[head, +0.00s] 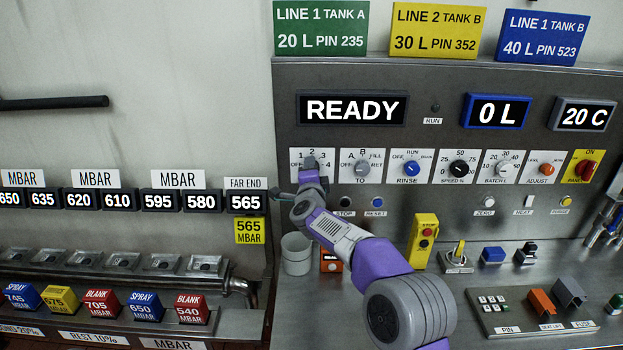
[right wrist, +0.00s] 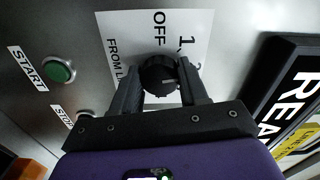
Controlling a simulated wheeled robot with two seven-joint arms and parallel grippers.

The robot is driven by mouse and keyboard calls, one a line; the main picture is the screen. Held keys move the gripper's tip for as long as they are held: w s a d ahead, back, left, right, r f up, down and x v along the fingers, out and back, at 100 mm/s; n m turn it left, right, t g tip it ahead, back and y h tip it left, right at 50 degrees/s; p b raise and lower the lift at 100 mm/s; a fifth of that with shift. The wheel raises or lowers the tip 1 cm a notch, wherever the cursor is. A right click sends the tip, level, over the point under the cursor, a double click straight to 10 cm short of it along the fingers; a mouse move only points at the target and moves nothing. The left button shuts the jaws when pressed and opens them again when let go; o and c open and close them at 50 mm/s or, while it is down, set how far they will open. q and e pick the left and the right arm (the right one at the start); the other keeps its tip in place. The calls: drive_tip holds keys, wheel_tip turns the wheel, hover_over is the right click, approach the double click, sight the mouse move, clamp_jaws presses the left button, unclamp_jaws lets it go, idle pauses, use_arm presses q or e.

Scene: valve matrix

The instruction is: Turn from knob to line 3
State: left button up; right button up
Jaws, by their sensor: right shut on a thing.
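The FROM knob plate (head: 299,153) is the leftmost white plate on the grey panel, with OFF and line numbers on it. In the head view my right gripper (head: 310,172) covers its knob. In the right wrist view the round black knob (right wrist: 157,74) sits between the two fingers of my right gripper (right wrist: 158,84), which is shut on it. A small light mark on the knob points roughly toward the right of that view. OFF and 1 show on the plate (right wrist: 150,45); the finger hides some numbers, so I cannot tell the exact setting. My left gripper is not in view.
The READY display (head: 352,109) is above the knobs. The TO selector (head: 362,167) is close on the right. The green START button (right wrist: 60,71) is near the gripper. A grey cup (head: 296,254) and yellow button box (head: 423,241) stand below.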

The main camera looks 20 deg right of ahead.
drive_tip(key=m+b, duration=0.5)
drive_tip(key=m, duration=0.5)
drive_tip(key=shift+m+b, duration=0.3)
drive_tip(key=shift+r, duration=0.1)
idle(0.3)
drive_tip(key=o, duration=1.1)
drive_tip(key=shift+c, duration=0.2)
drive_tip(key=b+v, duration=0.1)
drive_tip(key=v, duration=0.6)
drive_tip(key=shift+s, duration=0.3)
